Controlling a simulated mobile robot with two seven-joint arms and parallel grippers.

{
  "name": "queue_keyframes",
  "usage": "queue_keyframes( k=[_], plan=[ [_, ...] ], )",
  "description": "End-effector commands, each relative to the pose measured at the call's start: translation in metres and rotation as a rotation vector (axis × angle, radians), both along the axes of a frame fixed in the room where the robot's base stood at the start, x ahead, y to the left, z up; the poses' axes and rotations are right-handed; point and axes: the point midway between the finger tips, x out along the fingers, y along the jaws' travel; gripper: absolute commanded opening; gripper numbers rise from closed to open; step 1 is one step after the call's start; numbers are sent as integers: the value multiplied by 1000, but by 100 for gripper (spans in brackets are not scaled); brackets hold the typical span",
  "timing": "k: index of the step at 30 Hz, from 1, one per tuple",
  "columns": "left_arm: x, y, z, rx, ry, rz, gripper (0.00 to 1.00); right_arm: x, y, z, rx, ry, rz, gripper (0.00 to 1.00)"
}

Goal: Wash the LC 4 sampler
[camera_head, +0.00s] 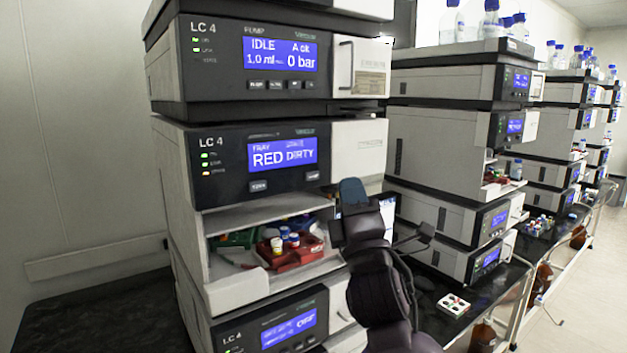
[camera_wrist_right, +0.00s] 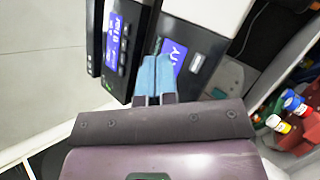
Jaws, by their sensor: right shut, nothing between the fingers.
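The LC 4 sampler (camera_head: 232,158) is the middle module of the near stack. Its blue screen (camera_head: 282,153) reads "TRAY", then "RED DIRTY". Two buttons sit below the screen, one at the left (camera_head: 259,186) and one at the right (camera_head: 312,176). Its open bay holds a red tray (camera_head: 289,257) with several vials and a green tray behind. My right gripper (camera_head: 352,190) is shut and empty, in front of the sampler's right side. In the right wrist view its blue fingertips (camera_wrist_right: 153,75) partly cover the sampler's screen. My left gripper is not in view.
Above is the LC 4 pump (camera_head: 282,60), showing "IDLE" and "0 bar". Below is another LC 4 module (camera_head: 287,325), showing "OFF". More stacks (camera_head: 440,150) stand to the right on dark benches. A small white tray (camera_head: 453,305) lies on the bench. The floor at right is clear.

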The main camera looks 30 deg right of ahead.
Motion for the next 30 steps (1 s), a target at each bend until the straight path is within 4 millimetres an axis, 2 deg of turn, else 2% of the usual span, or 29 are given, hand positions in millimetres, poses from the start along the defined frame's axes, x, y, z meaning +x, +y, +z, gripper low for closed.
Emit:
queue_keyframes(
  k=[9, 15, 30],
  plan=[
    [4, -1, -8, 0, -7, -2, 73, 38, 3, -1, 0, -1, 1, 0],
    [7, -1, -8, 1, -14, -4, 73, 53, 4, 0, 1, -1, 1, 0],
    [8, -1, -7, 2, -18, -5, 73, 58, 5, 0, 1, 0, 1, 0]
  ],
)
